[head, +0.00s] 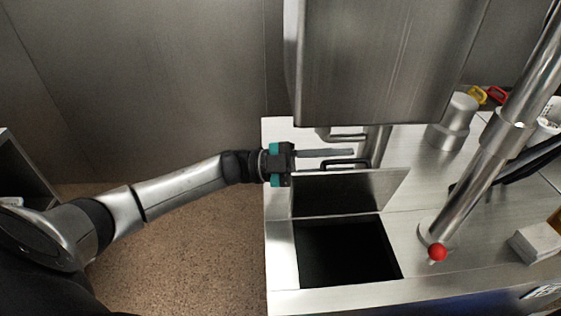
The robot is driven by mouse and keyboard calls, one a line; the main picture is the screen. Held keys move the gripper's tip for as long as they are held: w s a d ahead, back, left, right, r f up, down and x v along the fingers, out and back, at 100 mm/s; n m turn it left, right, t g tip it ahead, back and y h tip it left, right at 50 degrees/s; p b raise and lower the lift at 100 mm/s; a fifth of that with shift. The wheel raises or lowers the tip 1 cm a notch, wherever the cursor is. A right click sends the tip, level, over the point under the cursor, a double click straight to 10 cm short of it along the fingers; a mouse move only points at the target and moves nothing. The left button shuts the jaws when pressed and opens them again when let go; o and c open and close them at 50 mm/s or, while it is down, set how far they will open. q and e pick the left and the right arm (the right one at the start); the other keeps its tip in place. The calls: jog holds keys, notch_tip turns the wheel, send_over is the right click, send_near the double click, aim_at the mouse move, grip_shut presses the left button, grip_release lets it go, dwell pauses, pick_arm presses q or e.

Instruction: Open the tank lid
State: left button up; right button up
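The tank lid (345,193) is a flat metal panel, raised steeply at the back edge of a dark square tank opening (345,252). A dark bar handle (346,162) shows at the lid's upper edge. My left gripper (350,153) reaches in from the left, its long grey finger lying just behind the handle and the raised lid. Only one finger shows clearly, so its opening is unclear, and I cannot tell whether it touches the lid. My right gripper is not in view.
A large metal housing (385,65) hangs above and behind the lid. A slanted metal pipe (470,185) with a red ball (437,252) stands right of the opening. A metal cylinder (453,122) and a pale block (534,243) are further right on the counter (408,222).

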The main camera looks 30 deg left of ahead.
pick_arm(q)
jog(key=b+v, duration=0.2)
jog(key=v, duration=1.2)
jog(key=shift+a+r, duration=0.1)
